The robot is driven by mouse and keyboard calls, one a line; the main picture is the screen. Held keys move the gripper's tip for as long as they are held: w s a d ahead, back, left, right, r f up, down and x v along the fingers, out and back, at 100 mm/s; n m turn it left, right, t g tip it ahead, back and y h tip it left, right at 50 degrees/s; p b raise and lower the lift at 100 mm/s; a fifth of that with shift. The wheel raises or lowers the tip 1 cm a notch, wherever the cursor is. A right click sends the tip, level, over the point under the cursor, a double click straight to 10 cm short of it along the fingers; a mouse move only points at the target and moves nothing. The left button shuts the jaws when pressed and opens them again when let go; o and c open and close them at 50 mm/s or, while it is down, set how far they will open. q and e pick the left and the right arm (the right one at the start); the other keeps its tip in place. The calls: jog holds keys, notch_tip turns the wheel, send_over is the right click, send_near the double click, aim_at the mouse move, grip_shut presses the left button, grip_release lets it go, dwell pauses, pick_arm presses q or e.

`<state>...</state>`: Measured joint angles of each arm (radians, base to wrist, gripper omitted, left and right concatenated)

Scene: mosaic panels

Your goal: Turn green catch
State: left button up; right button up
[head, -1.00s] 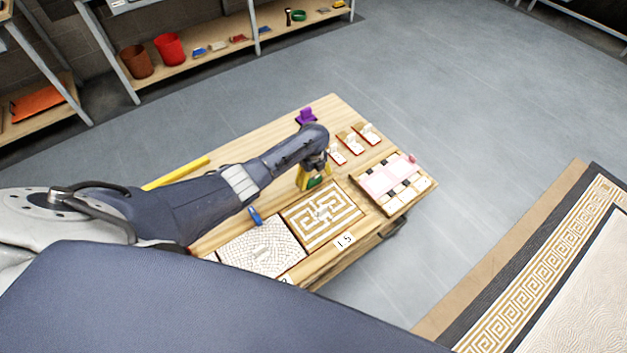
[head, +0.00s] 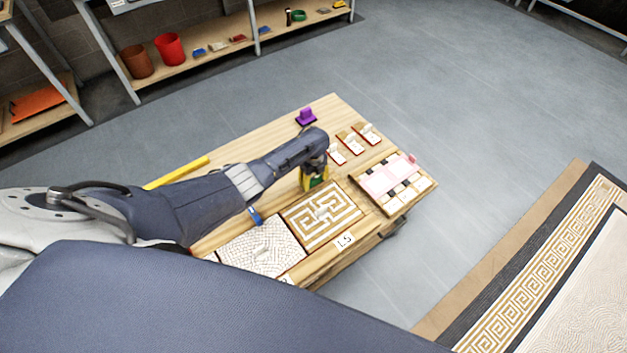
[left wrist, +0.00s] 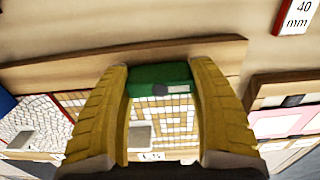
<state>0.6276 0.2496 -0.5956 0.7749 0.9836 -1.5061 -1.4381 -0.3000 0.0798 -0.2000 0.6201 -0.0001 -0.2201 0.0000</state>
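The green catch (left wrist: 160,78) is a small green block with a grey spot on its front. It sits at the top edge of the panel with the tan and white maze mosaic (head: 322,214). In the left wrist view the two yellow fingers of my left gripper (left wrist: 160,82) stand on either side of the catch, and it fills the gap between them. In the head view my left gripper (head: 315,180) is over the panel's far edge and hides most of the catch. My right gripper is not in view.
A white mosaic panel (head: 262,246) lies left of the maze panel, and a pink one (head: 380,182) right of it. A blue piece (head: 255,216), a yellow bar (head: 178,172), a purple piece (head: 306,116) and several red-edged cards (head: 351,143) are on the wooden table.

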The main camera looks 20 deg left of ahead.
pick_arm(q)
jog(key=c, duration=0.4)
jog(key=shift+c, duration=0.3)
jog(key=shift+n, duration=0.3)
jog(key=n, duration=0.7)
jog(key=shift+n, duration=0.3)
jog(key=n, duration=0.5)
jog(key=shift+n, duration=2.3)
